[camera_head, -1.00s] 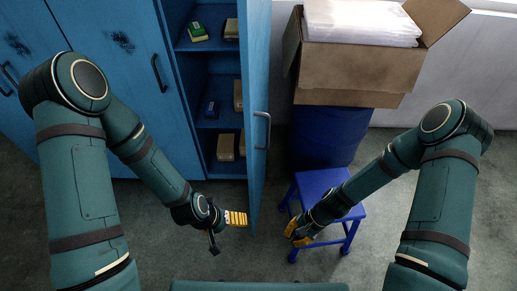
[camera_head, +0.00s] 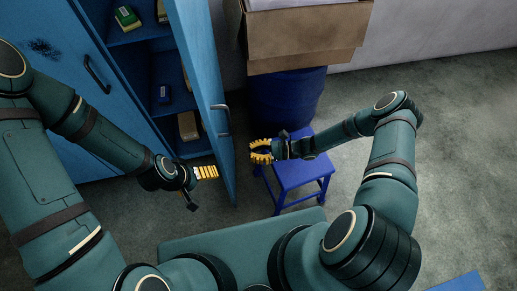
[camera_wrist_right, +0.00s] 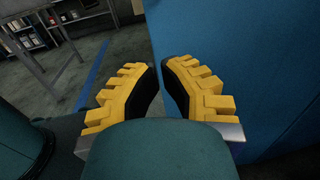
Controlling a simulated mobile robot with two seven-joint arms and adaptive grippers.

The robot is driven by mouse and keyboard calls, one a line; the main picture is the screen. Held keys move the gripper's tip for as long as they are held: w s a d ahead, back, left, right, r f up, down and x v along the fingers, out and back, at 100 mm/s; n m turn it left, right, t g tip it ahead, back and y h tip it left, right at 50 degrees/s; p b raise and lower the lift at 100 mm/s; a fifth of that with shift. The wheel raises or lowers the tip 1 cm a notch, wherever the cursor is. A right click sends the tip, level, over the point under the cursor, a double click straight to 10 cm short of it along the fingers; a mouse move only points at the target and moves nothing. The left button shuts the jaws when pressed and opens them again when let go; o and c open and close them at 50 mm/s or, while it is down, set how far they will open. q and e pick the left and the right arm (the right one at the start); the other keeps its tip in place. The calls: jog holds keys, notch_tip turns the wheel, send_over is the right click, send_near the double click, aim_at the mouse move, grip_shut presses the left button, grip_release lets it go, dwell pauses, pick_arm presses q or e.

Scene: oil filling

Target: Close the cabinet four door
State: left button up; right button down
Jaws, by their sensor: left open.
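The blue cabinet door (camera_head: 205,90) stands open and sticks out toward me, with its grey handle (camera_head: 224,122) on the right face. The cabinet's open inside (camera_head: 140,60) shows to its left. My left gripper (camera_head: 207,172) is open and empty, on the inner side of the door near its lower front edge; contact is unclear. My right gripper (camera_head: 255,152) is on the outer side, a little right of the door and below the handle. Its yellow fingertips nearly meet, with nothing between them (camera_wrist_right: 160,70). In the right wrist view, a blue panel, apparently the door (camera_wrist_right: 240,60), fills the right side.
A blue stool (camera_head: 300,172) stands below my right forearm. Behind it are a blue barrel (camera_head: 285,100) and a cardboard box (camera_head: 305,38) on top. Small boxes sit on the cabinet shelves. A closed blue door (camera_head: 60,70) is at left. Floor at right is clear.

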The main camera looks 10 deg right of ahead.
jog(key=w+a, duration=0.1)
jog(key=a, duration=0.8)
jog(key=shift+w, duration=0.25)
jog(key=shift+a, duration=0.1)
jog(key=shift+a, duration=0.1)
